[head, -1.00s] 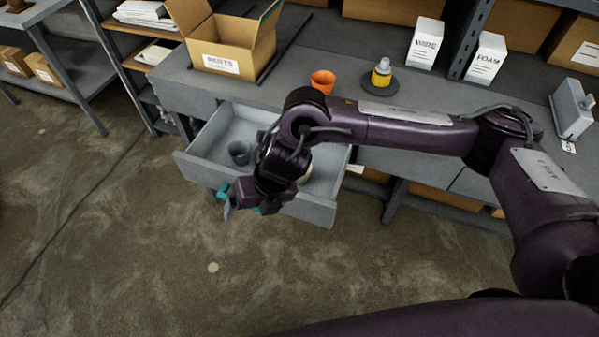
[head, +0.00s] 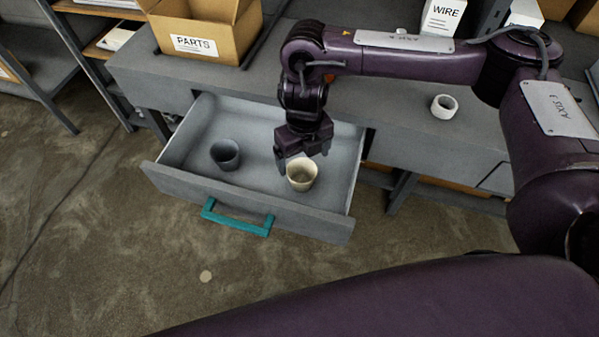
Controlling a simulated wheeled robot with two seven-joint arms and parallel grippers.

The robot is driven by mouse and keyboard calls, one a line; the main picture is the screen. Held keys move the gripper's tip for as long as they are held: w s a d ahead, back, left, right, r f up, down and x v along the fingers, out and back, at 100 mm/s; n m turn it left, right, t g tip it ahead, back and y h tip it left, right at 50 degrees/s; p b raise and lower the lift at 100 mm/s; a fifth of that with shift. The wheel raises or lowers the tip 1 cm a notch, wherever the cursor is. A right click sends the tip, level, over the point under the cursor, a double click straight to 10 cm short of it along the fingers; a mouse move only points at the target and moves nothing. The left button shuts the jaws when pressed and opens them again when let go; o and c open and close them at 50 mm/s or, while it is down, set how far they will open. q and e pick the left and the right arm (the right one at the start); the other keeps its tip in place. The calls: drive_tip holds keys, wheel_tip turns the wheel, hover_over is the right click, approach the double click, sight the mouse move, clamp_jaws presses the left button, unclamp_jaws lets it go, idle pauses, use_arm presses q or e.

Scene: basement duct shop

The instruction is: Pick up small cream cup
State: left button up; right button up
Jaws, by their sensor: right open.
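The small cream cup (head: 301,178) stands upright in the open drawer (head: 180,187), toward its right front. My right gripper (head: 303,160) points down at the cup's rim from behind and above. Its jaws are open, and I cannot tell whether a finger touches the cup. A dark grey cup (head: 225,154) stands in the same drawer to the left, apart from the cream one. My left gripper is not in view.
The drawer front has a teal handle (head: 237,217). On the grey workbench (head: 400,125) stand an open PARTS box (head: 205,35), a white ring-shaped item (head: 444,107) and a WIRE box (head: 443,18). The floor in front is clear.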

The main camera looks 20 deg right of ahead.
sight(302, 170)
drive_tip(key=f, duration=0.3)
drive_tip(key=shift+s+a, duration=0.2)
drive_tip(key=shift+s, duration=0.1)
drive_tip(key=f, duration=0.2)
drive_tip(key=shift+w+f+b, duration=0.3)
drive_tip(key=shift+s, duration=0.1)
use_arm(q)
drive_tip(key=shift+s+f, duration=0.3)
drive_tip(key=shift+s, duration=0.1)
use_arm(e)
drive_tip(key=c, duration=1)
